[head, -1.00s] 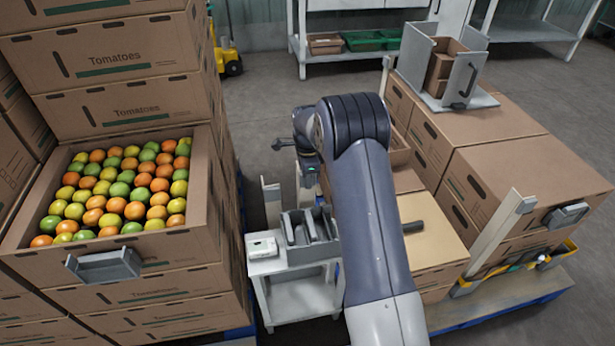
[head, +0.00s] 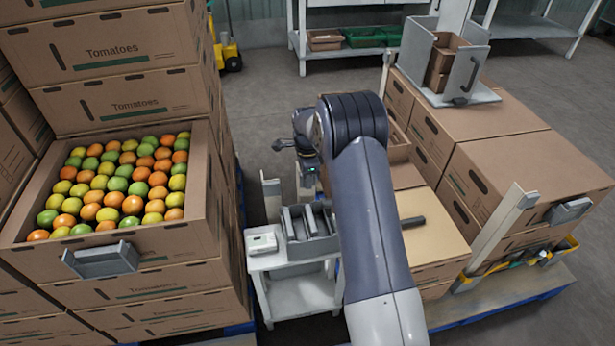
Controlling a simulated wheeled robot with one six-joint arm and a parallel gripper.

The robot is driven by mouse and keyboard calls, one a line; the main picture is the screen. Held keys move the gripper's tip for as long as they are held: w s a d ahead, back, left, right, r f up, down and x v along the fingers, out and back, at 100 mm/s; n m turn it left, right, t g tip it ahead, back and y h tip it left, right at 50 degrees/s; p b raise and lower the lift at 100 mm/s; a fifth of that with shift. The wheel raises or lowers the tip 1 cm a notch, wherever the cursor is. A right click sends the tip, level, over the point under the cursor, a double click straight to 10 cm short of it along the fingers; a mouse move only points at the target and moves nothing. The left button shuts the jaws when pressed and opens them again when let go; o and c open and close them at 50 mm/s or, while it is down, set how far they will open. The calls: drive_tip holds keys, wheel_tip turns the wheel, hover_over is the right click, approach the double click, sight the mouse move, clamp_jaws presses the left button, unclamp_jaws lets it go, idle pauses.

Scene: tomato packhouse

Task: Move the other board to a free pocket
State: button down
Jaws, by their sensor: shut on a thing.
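My gripper (head: 308,174) points down behind my forearm, above the back of a grey slotted rack (head: 308,232). It is shut on a narrow pale piece, which I take to be the board (head: 305,190); it is small and partly hidden, so its lower end is unclear. The rack stands on a small white cart (head: 300,293) and has several upright dividers with pockets between them. My arm covers the rack's right side, so I cannot tell which pockets are free. Another pale upright piece (head: 269,198) stands behind the cart, left of my gripper.
Tomato cartons (head: 128,105) are stacked close on the left, with an open carton of tomatoes (head: 215,235). A white device (head: 262,242) lies on the cart. Cartons (head: 535,170) with pale corner strips (head: 500,230) stand on the right. Open floor (head: 300,80) lies behind.

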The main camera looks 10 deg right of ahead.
drive_tip(key=shift+f, duration=0.55)
drive_tip(key=c, duration=1.2)
unclamp_jaws()
drive_tip(key=shift+c, duration=0.2)
drive_tip(key=shift+r, duration=0.1)
drive_tip(key=shift+r+p, duration=2.45)
drive_tip(key=shift+r, duration=1.55)
drive_tip(key=shift+f, duration=0.15)
wheel_tip(320, 180, down, 8)
drive_tip(key=b, duration=0.5)
